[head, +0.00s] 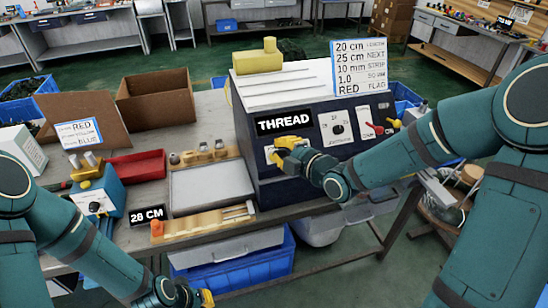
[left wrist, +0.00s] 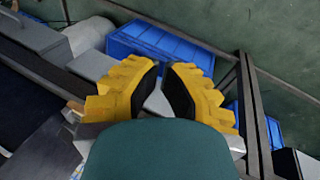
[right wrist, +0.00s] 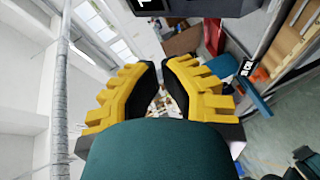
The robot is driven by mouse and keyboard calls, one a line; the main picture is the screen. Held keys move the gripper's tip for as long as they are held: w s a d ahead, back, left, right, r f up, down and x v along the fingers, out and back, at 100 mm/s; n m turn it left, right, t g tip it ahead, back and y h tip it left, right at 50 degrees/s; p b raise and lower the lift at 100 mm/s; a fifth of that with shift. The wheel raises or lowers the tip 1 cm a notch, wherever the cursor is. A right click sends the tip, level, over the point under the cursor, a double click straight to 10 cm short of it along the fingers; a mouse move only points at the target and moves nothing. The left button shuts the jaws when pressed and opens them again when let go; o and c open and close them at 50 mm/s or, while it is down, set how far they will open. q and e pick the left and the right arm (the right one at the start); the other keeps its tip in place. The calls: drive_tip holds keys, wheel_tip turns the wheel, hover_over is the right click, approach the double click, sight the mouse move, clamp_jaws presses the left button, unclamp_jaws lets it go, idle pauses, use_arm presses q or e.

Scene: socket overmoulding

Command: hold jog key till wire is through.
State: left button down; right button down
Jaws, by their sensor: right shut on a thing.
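My right gripper (head: 287,148) is at the front of the dark machine (head: 268,184), just below its THREAD label (head: 284,122). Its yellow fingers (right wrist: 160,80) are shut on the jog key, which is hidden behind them. The label's edge shows at the top of the right wrist view. My left gripper (head: 205,298) is low at the bottom of the head view, in front of the bench. In the left wrist view its fingertips (left wrist: 162,68) nearly meet, with nothing seen between them. No wire can be made out at the machine.
On the bench are a metal tray (head: 210,190), a wooden strip fixture (head: 205,222), a red bin (head: 137,166) and a blue device (head: 100,195). A card (head: 360,66) with lengths stands on the machine. A blue crate (head: 235,268) sits under the bench.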

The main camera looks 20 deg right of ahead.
drive_tip(key=w+f+b, duration=0.3)
drive_tip(key=w+f, duration=0.2)
drive_tip(key=shift+w+f, duration=0.25)
drive_tip(key=shift+w, duration=0.15)
drive_tip(key=shift+a, duration=0.1)
drive_tip(key=c, duration=1.7)
unclamp_jaws()
clamp_jaws()
drive_tip(key=shift+w+f+b, duration=0.25)
drive_tip(key=shift+w+b, duration=0.1)
drive_tip(key=shift+b, duration=0.55)
